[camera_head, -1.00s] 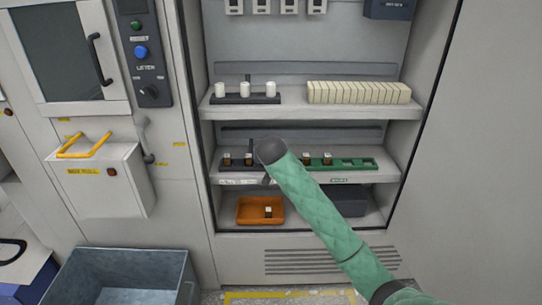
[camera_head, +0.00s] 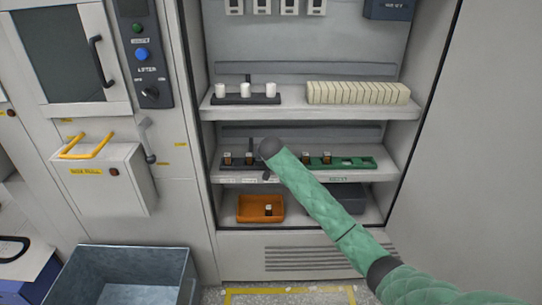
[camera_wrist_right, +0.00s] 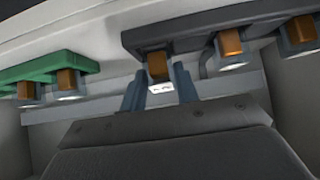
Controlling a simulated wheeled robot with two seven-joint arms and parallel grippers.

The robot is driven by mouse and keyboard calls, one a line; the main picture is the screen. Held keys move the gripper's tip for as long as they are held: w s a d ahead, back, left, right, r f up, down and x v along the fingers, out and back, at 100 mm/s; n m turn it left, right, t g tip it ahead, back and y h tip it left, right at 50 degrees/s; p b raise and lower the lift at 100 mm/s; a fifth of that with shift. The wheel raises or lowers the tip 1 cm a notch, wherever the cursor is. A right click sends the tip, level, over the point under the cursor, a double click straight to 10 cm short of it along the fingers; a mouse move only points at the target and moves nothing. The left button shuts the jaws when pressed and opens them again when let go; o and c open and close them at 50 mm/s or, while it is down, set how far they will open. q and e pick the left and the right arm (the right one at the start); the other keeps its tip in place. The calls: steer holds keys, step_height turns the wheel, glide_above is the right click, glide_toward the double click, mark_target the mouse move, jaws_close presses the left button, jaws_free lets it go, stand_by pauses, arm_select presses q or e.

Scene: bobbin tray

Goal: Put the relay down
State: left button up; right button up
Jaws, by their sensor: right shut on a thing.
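My right gripper (camera_wrist_right: 160,85) is shut on a relay (camera_wrist_right: 157,66), a brown block with a pale end, between its two blue-grey fingers. The held relay is at the end of the dark tray (camera_wrist_right: 190,28), beside two other relays (camera_wrist_right: 230,45) in that tray. Whether it is fully seated I cannot tell. In the head view, my right wrist (camera_head: 270,149) hides the gripper and held relay; the dark tray's left part, with two relays (camera_head: 227,158), shows on the middle shelf. My left gripper is not in view.
A green tray (camera_head: 358,164) with relays (camera_head: 327,158) and empty slots is right of my wrist. It also shows in the wrist view (camera_wrist_right: 45,66). An orange bin (camera_head: 245,208) holding one small block is below. The shelf above (camera_head: 310,110) limits room.

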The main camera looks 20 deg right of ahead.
steer(key=g+p, duration=0.1)
steer(key=w+r+g, duration=0.1)
steer(key=shift+w+d+r+g+y+p, duration=0.15)
steer(key=shift+w+d+g+y+p, duration=0.15)
steer(key=shift+y+p, duration=0.1)
steer(key=shift+f, duration=0.4)
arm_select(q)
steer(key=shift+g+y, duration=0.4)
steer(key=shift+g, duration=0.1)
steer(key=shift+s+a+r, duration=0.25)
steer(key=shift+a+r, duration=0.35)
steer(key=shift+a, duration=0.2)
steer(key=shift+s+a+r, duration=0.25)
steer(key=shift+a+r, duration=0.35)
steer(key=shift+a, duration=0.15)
arm_select(e)
steer(key=shift+f, duration=0.65)
arm_select(q)
steer(key=shift+p, duration=0.3)
arm_select(e)
steer(key=o, duration=1)
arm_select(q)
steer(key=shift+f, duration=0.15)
